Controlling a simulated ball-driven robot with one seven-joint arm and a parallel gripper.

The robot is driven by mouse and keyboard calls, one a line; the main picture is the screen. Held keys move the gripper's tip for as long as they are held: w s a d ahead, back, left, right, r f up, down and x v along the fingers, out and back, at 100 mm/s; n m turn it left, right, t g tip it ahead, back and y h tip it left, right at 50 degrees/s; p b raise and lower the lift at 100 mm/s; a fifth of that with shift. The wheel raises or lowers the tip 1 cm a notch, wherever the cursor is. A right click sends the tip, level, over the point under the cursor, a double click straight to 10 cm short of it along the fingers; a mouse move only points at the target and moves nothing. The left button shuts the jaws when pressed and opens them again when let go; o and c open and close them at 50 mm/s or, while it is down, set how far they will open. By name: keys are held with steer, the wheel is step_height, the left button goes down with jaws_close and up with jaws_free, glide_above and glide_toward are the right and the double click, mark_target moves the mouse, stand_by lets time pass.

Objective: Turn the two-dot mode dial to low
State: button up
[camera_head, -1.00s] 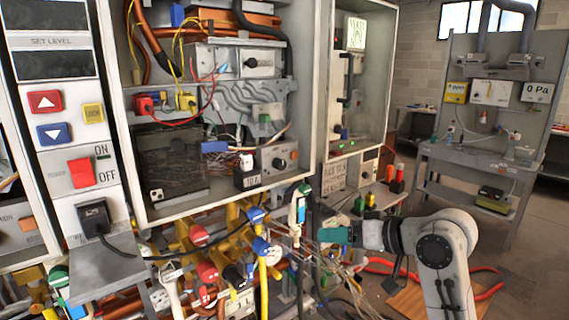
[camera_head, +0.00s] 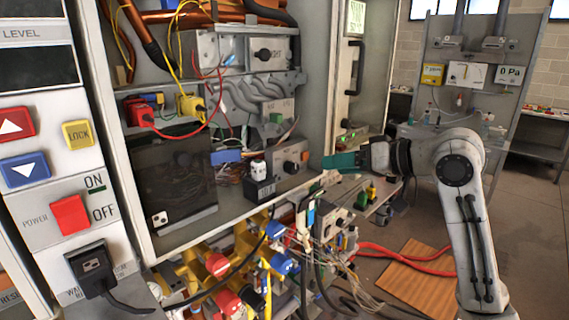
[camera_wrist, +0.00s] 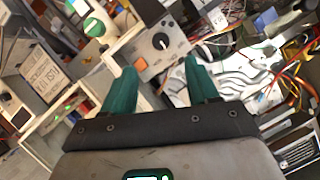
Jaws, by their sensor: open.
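A black mode dial (camera_head: 290,167) sits on a small grey box at the lower right inside the open cabinet, beside an orange button (camera_head: 305,156). In the wrist view, a black dial (camera_wrist: 161,41) with a light pointer line and an orange button (camera_wrist: 140,64) shows beyond the fingertips. A second black dial (camera_head: 264,55) is on the upper grey box. A white tag with dark dots (camera_head: 159,218) is at the cabinet's lower left; I cannot tell which dial is the two-dot one. My gripper (camera_head: 328,162) has green fingers, open and empty (camera_wrist: 161,70), right of the lower box, apparently not touching it.
The cabinet's right side wall and door (camera_head: 352,70) stand close to my gripper. Below are yellow pipes with red and blue valve handles (camera_head: 217,265) and loose cables. Floor at right is freer, with red hoses (camera_head: 400,253).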

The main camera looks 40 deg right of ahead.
mark_target(296, 169)
steer(key=p+x, duration=0.2)
steer(key=x, duration=0.7)
steer(key=shift+w+p, duration=0.3)
steer(key=shift+p, duration=0.1)
steer(key=shift+w+a+f, duration=0.1)
steer(key=shift+w+f, duration=0.2)
steer(key=shift+w, duration=0.3)
steer(key=c, duration=1)
steer(key=shift+c, duration=0.2)
steer(key=shift+a+f, duration=0.1)
steer(key=n+h+b, duration=0.1)
steer(key=n+b, duration=0.1)
steer(key=shift+a+h+b, duration=0.1)
steer(key=shift+h+b, duration=0.2)
steer(key=shift+b, duration=0.05)
steer(key=n+h+b, duration=0.2)
steer(key=n+b, duration=0.1)
steer(key=n, duration=0.1)
steer(key=shift+h+b, duration=0.3)
steer(key=shift+b, duration=0.05)
